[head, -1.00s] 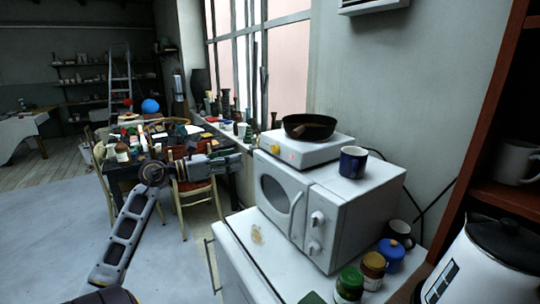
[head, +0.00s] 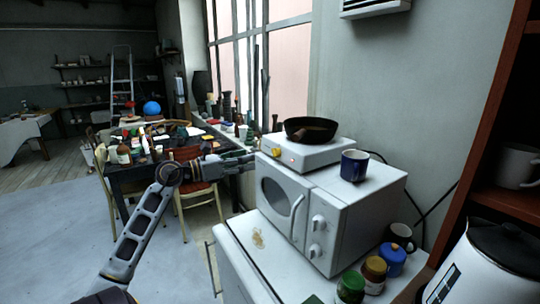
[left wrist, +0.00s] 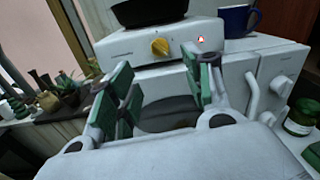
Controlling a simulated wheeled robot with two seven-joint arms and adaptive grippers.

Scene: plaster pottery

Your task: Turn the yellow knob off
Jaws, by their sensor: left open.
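The yellow knob (head: 277,152) is on the front of a white hot plate (head: 318,155), which stands on top of a white microwave (head: 370,198). A small red light shows beside the knob. The left wrist view shows the knob (left wrist: 160,47) close up, with a lighter ridge across its face. My left gripper (head: 252,156) is open and empty, just left of the knob in the head view. In the left wrist view its green-padded fingers (left wrist: 156,68) stand apart on either side, below the knob and not touching it. My right gripper is not in view.
A black pan (head: 310,129) sits on the hot plate. A blue mug (head: 354,166) stands on the microwave to its right. Jars (head: 375,272) and a kettle (head: 485,265) are at the lower right. A cluttered table (head: 118,158) is behind my left arm.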

